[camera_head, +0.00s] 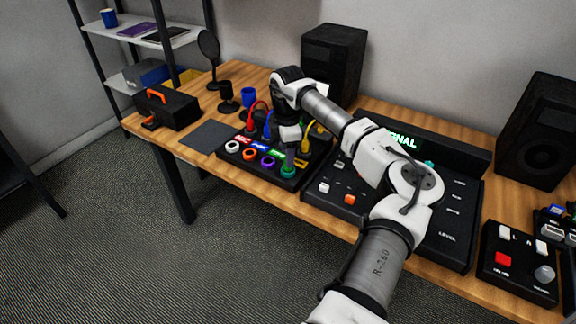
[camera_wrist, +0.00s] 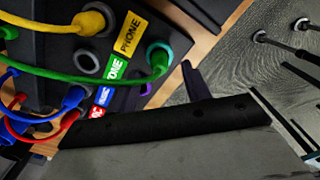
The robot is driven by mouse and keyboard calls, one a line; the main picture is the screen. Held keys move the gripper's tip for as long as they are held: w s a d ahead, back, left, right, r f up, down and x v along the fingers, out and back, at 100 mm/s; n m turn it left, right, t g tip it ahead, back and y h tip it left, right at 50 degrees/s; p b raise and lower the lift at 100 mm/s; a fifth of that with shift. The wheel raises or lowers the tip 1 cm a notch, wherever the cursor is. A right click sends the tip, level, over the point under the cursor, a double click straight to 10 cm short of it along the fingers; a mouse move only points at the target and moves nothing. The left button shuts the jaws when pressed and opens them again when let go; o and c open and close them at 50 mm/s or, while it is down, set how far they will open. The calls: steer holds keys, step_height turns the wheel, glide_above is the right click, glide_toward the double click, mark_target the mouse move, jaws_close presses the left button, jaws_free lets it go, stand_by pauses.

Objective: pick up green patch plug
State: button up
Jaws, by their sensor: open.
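The green patch plug (camera_wrist: 158,60) sits in a teal-ringed socket beside the yellow PHONE label, at the front right corner of the black patch board (camera_head: 308,181). Its green cable (camera_wrist: 75,78) curves away to the left in the wrist view. In the head view the plug's end (camera_head: 289,168) shows just below my gripper (camera_head: 290,146). My gripper is open, close above that corner, with nothing seen between its jaws. The gap between plug and fingers is hard to judge.
Red (camera_head: 257,105), blue and yellow (camera_wrist: 90,21) cables stand close by on the board. White, orange and purple rings line its front edge. A mixer console (camera_head: 450,245) is to the right. A grey mat (camera_head: 208,136) lies left.

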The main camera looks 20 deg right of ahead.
steer(key=shift+f, duration=1.5)
steer(key=shift+c, duration=0.4)
jaws_close()
steer(key=shift+r, duration=0.2)
